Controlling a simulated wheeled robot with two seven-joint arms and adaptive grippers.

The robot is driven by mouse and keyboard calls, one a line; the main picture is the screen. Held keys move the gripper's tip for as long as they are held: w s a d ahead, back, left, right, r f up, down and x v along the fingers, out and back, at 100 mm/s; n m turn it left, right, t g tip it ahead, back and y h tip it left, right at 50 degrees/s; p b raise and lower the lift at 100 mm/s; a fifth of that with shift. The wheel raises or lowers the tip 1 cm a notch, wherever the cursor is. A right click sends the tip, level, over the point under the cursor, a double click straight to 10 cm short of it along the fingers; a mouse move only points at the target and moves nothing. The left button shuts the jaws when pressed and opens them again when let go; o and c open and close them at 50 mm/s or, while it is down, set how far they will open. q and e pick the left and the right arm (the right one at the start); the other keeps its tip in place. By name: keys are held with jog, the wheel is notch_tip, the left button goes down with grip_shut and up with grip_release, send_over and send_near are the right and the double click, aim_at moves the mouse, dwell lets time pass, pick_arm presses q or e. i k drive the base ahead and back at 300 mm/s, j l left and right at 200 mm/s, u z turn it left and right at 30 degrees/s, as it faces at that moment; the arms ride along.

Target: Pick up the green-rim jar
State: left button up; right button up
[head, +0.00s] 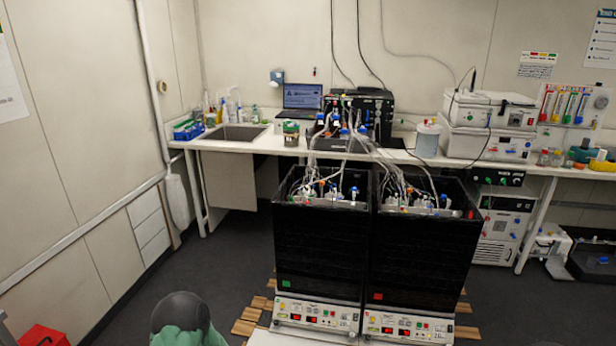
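A small jar-like container (291,138) stands on the long counter in front of the laptop, right of the sink. Its rim looks greenish, but it is too small to be sure that it is the green-rim jar. A few small jars (550,158) stand at the right end of the counter, and their rim colours are not clear. Neither of my grippers is in view, so their distance from the jars cannot be seen.
A sink (237,132), laptop (301,97) and stacked white instruments (488,125) line the counter. Open floor (215,255) lies left of the units; a red box (42,336) sits lower left.

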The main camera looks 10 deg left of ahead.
aim_at(291, 132)
jog(key=i+j+u, duration=0.95)
jog(key=i+u, duration=0.2)
jog(key=i, duration=0.3)
jog(key=i+j, duration=0.15)
jog(key=i, duration=0.6)
jog(key=i+j, duration=0.1)
jog(key=i, duration=0.7)
jog(key=i+j, duration=0.15)
jog(key=i, duration=0.6)
jog(key=j+u, duration=0.05)
